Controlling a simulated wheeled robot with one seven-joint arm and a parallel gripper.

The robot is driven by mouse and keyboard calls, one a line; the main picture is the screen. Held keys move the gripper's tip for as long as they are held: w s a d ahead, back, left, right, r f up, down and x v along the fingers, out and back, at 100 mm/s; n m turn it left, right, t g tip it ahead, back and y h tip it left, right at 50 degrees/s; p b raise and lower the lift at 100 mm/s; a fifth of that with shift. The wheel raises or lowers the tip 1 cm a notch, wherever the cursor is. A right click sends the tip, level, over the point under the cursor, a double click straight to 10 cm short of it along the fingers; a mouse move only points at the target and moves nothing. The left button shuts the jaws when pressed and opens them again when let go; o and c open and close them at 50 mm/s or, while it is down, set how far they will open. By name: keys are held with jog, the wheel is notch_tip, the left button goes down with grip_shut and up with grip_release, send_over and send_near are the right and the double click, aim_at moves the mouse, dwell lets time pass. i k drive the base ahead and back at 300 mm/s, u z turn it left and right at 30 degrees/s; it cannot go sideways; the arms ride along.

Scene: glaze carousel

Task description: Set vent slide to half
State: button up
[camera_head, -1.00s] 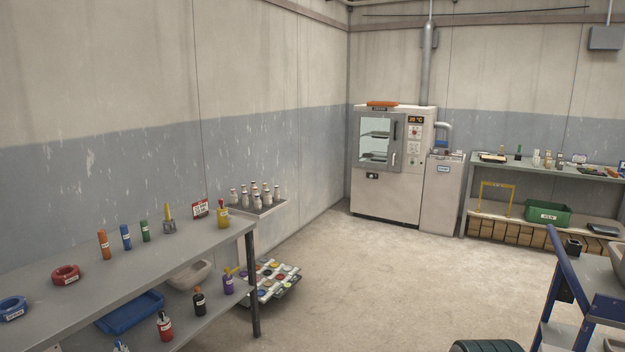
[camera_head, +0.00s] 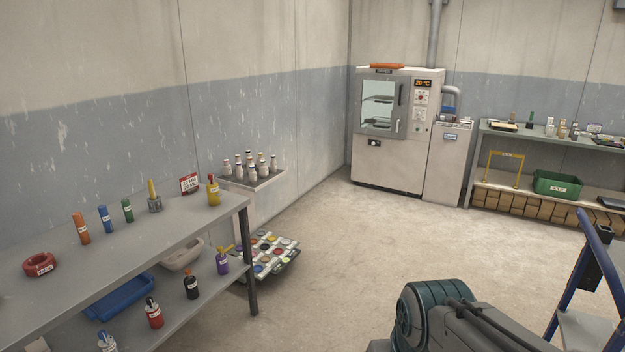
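The oven-like cabinet (camera_head: 388,165) stands in the far corner, with a glass door, a dark handle, a "20 °C" display (camera_head: 423,83) and small controls (camera_head: 420,112) on its right panel. A grey pipe (camera_head: 436,35) rises from its top. A narrower white unit (camera_head: 447,163) with a blue label stands beside it, joined by a bent duct (camera_head: 453,95). I cannot make out which part is the vent slide or how it is set. Part of my arm shows at the bottom right. My gripper is not in view.
A grey bench (camera_head: 150,245) with bottles fills the left. A tray of bottles (camera_head: 258,178) and a rack of coloured pots (camera_head: 268,262) stand beyond it. A shelf (camera_head: 545,190) with a green bin (camera_head: 557,184) is at the right. A blue frame (camera_head: 580,270) is near right. The middle floor is clear.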

aim_at(370, 142)
jog(key=z, duration=0.15)
jog(key=i, duration=3.6)
jog(key=z, duration=0.3)
jog(key=i, duration=2.8)
jog(key=u, duration=0.25)
jog(key=k, duration=0.45)
jog(key=z, duration=0.6)
jog(key=i, duration=0.95)
jog(key=z, duration=0.65)
